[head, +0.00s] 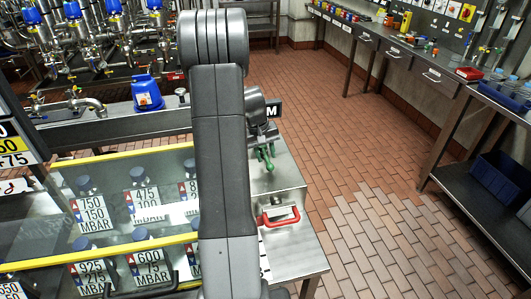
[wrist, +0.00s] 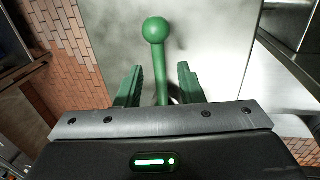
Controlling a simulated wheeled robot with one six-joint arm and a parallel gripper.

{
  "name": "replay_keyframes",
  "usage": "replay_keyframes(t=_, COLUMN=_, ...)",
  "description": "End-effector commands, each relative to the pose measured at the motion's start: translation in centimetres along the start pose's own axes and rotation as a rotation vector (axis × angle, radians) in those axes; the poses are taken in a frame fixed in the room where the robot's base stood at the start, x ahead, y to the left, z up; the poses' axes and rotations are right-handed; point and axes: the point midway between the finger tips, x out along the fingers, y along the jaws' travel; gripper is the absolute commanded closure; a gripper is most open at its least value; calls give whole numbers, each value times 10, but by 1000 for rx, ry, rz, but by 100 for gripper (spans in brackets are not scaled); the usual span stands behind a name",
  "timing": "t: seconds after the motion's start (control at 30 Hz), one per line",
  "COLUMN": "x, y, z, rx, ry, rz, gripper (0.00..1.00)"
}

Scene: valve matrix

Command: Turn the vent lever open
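A green lever with a round ball knob (wrist: 156,30) stands in front of a pale steel surface in the wrist view; no label on it is readable. My gripper (wrist: 156,80) has two green ribbed fingers, one on each side of the lever's shaft. The fingers are apart, with a visible gap on both sides of the shaft. The lower part of the shaft is hidden behind the gripper's metal bar. In the head view a small patch of green (head: 265,156) shows beside my arm, where lever and fingers cannot be told apart.
A red handle (head: 278,216) sits on the steel cabinet (head: 295,262) near my arm. A yellow-edged clear panel (head: 120,205) with labelled bottles is at left. A blue vessel (head: 147,93) stands behind it. The brick floor (head: 330,130) to the right is clear.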

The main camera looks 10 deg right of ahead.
Motion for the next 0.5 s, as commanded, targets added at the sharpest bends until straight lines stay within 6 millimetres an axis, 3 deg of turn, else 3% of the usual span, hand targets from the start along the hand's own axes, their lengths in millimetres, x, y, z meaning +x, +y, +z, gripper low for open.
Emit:
replay_keyframes(t=0.3, x=3, y=0, z=0, rx=0, ry=-1, rz=0, gripper=68)
replay_keyframes(t=0.47, x=2, y=0, z=0, rx=0, ry=-1, rz=0, gripper=99)
replay_keyframes(t=0.5, x=2, y=0, z=0, rx=0, ry=-1, rz=0, gripper=100)
